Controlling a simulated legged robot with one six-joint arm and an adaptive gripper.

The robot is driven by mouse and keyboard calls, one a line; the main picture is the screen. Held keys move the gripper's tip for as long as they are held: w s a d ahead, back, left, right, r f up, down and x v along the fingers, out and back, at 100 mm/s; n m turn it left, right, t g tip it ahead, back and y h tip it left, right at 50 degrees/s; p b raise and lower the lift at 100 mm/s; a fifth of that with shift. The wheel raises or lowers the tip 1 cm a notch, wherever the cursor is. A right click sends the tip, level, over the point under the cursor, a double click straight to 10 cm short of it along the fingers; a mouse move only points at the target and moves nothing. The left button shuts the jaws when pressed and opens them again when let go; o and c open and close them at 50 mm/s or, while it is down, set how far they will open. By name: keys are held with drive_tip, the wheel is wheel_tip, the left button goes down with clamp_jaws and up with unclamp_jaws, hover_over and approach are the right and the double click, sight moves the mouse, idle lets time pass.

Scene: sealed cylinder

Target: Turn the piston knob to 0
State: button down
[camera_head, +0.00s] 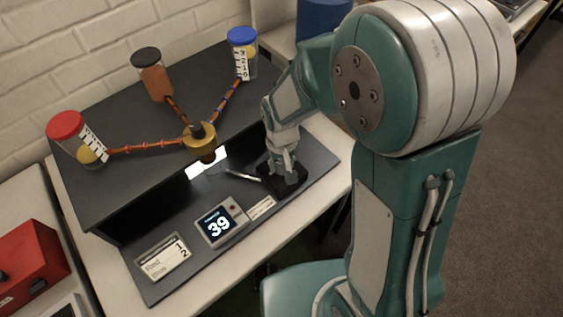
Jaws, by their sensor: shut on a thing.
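My gripper (284,168) points down at the right end of the dark apparatus, just above a black block (288,182). It is shut on the piston knob at the block's top; the fingers hide most of the knob, so its pointing direction cannot be told. A small screen (220,224) in front reads 39. A thin silver rod (241,176) runs left from the block towards a bright opening (206,162) under the raised deck.
Jars with red (66,125), black (146,58) and blue (241,37) lids stand on the raised deck, joined by tubes to a brass hub (200,136). A label card (163,258) lies front left. A red box (30,265) sits far left. A brick wall is behind.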

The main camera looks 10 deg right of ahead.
sight(281, 163)
drive_tip(key=n, duration=0.4)
drive_tip(key=shift+n, duration=2.3)
drive_tip(key=shift+c, duration=1.3)
unclamp_jaws()
wheel_tip(281, 163, up, 12)
